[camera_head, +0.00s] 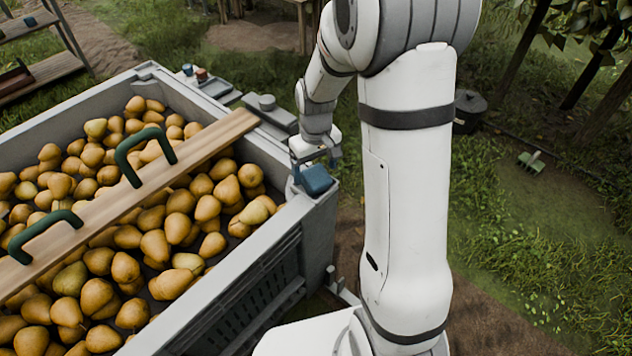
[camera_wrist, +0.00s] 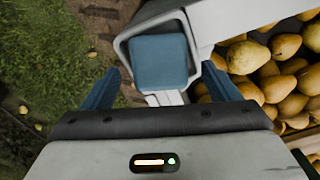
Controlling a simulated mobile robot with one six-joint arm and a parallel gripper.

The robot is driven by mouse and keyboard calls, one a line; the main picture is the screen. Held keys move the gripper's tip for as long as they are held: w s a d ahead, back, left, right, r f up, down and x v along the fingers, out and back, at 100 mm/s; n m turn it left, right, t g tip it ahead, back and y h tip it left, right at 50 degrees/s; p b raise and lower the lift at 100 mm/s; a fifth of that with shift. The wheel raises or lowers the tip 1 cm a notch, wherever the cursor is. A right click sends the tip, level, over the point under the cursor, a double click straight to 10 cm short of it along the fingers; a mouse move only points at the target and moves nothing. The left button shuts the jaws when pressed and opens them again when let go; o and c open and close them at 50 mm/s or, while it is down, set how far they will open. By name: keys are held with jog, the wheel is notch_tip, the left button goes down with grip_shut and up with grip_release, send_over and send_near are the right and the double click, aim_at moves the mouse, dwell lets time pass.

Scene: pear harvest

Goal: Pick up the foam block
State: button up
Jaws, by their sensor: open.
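The foam block (camera_head: 316,179) is a blue, rounded square block at the near right corner of the grey bin. In the wrist view the block (camera_wrist: 159,60) sits inside a pale grey corner rim, ahead of my jaws. My gripper (camera_head: 314,158) is at this corner, just above the block in the picture. In the wrist view my gripper (camera_wrist: 160,68) is open, with one blue finger to each side of the block and visible gaps between. Nothing is held. The block's underside is hidden.
The grey bin (camera_head: 318,225) is full of pears (camera_head: 180,228). A wooden plank (camera_head: 100,210) with two green handles lies across it. Small items (camera_head: 201,75) stand on the bin's far ledge. Grass and soil (camera_head: 520,250) lie open to the right.

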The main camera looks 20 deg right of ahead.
notch_tip(320, 180, down, 3)
jog(key=shift+r, duration=0.2)
jog(key=shift+c, duration=0.3)
